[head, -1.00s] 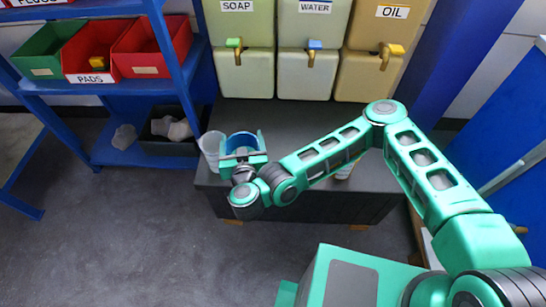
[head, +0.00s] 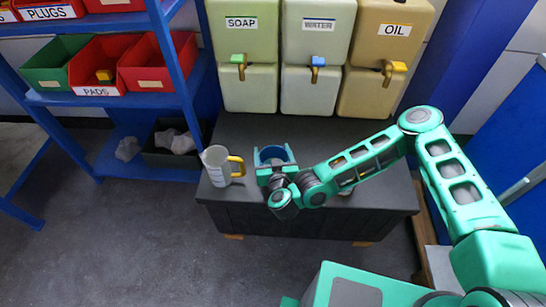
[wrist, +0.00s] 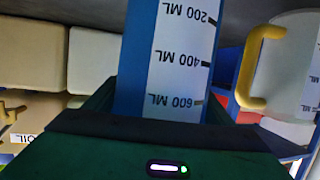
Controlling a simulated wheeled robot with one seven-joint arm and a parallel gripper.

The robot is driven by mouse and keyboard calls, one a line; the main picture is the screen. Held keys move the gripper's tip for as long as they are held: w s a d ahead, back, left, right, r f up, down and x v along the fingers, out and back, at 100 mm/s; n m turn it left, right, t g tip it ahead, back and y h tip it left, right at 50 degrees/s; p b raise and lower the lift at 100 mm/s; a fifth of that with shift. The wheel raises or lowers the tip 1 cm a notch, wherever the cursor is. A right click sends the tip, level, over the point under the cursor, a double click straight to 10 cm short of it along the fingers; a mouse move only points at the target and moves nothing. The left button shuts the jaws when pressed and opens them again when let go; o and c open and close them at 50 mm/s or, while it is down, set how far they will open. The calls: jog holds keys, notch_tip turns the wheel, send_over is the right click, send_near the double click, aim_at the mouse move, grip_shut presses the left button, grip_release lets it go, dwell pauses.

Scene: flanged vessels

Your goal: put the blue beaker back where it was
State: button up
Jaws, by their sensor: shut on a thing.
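My gripper (head: 275,170) is shut on the blue beaker (head: 272,154), over the dark bench in the head view. In the wrist view the blue beaker (wrist: 180,60) fills the middle, with a white scale marked 200, 400 and 600 ML. The wrist picture is upside down. I cannot tell whether the beaker's base touches the bench. A clear jug with a yellow handle (head: 218,166) stands just left of my gripper on the bench. The same jug shows at the right of the wrist view (wrist: 290,60).
The dark bench (head: 330,136) has free room behind and right of the beaker. Tanks labelled SOAP (head: 242,60), WATER (head: 316,60) and OIL (head: 392,60) with taps stand behind it. A blue shelf (head: 110,97) with red and green bins stands at the left.

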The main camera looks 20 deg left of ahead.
jog(key=shift+f, duration=1.35)
jog(key=o, duration=1.7)
jog(key=shift+o, duration=0.2)
jog(key=v, duration=1.2)
